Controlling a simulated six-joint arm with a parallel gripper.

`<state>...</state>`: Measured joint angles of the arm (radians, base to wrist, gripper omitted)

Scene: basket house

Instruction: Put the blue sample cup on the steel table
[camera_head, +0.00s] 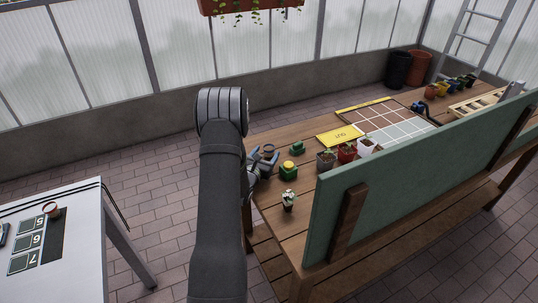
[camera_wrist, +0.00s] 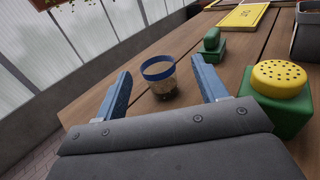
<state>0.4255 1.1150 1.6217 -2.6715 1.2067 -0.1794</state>
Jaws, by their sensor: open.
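The blue sample cup (camera_wrist: 160,87), clear with a blue rim and dark contents at the bottom, stands upright on the wooden bench. It shows small beside my arm in the head view (camera_head: 269,148). My gripper (camera_wrist: 161,70) is open, with one blue finger on each side of the cup in the wrist view. Gaps show between the cup and both fingers, so it is not held. In the head view my gripper (camera_head: 262,158) is low over the bench's near left end. The pale steel table (camera_head: 85,262) stands at the lower left, apart from the bench.
A green block with a yellow dotted top (camera_wrist: 283,80) stands close to the right finger. A smaller green item (camera_wrist: 212,42) is behind the cup. Potted plants (camera_head: 347,152) and a green board (camera_head: 420,160) stand further right. A red-rimmed cup (camera_head: 50,209) and numbered squares (camera_head: 36,241) are on the steel table.

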